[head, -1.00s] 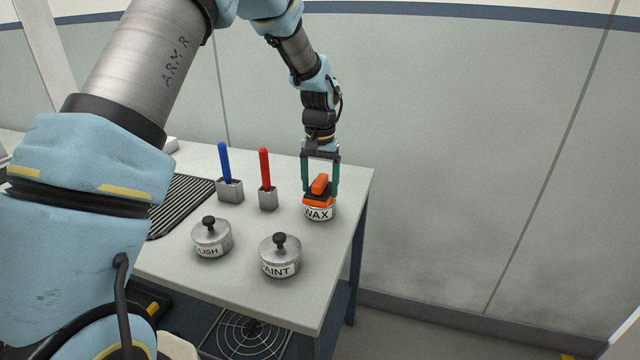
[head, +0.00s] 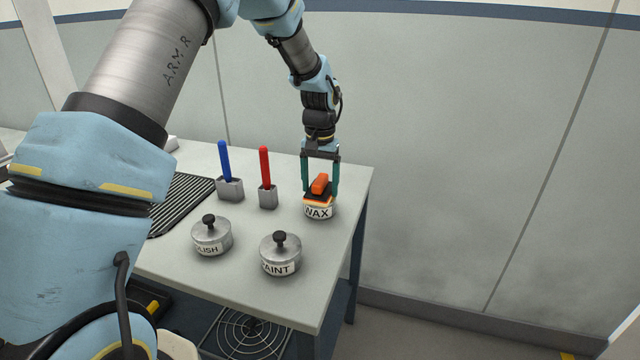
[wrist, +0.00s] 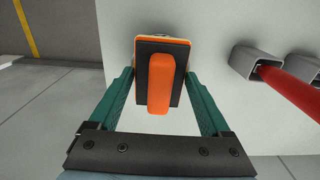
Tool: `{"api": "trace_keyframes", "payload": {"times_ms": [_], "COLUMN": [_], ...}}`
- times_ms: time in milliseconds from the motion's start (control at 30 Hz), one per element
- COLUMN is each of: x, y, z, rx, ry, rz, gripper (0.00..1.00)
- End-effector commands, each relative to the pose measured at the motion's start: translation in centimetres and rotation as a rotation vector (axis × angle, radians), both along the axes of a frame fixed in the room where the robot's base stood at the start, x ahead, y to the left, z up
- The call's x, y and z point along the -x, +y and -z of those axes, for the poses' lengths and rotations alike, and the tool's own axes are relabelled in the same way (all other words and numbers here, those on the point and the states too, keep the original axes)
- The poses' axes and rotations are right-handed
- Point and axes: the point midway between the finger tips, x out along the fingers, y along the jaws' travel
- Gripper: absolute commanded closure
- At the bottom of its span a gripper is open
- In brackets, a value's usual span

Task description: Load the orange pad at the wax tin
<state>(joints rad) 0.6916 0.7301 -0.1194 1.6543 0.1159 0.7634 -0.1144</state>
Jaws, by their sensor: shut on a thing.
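The orange pad (head: 320,185) has a dark backing plate and an orange grip bar. It sits at the top of the wax tin (head: 319,212), whose label reads WAX. My gripper (head: 320,188) points down, with its two green fingers on either side of the pad, shut on it. In the wrist view the pad (wrist: 160,85) lies between the fingertips and hides nearly all of the tin. I cannot tell how deep the pad sits in the tin.
A lidded polish tin (head: 211,237) and a lidded paint tin (head: 280,255) stand nearer the front of the table (head: 335,275). Left of the wax tin, a red stick (head: 264,168) and a blue stick (head: 224,163) stand in grey holders. A black ribbed mat (head: 182,205) lies further left.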

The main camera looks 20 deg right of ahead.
Motion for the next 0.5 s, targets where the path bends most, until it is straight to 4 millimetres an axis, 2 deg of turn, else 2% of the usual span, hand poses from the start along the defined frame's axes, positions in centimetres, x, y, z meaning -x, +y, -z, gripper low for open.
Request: {"api": "trace_keyframes", "payload": {"times_ms": [333, 500], "x": [0.05, 0.05], "y": [0.05, 0.05], "z": [0.21, -0.30], "rx": [-0.001, -0.001], "ry": [0.001, 0.001], "rz": [0.000, 0.000], "gripper": [0.63, 0.63]}}
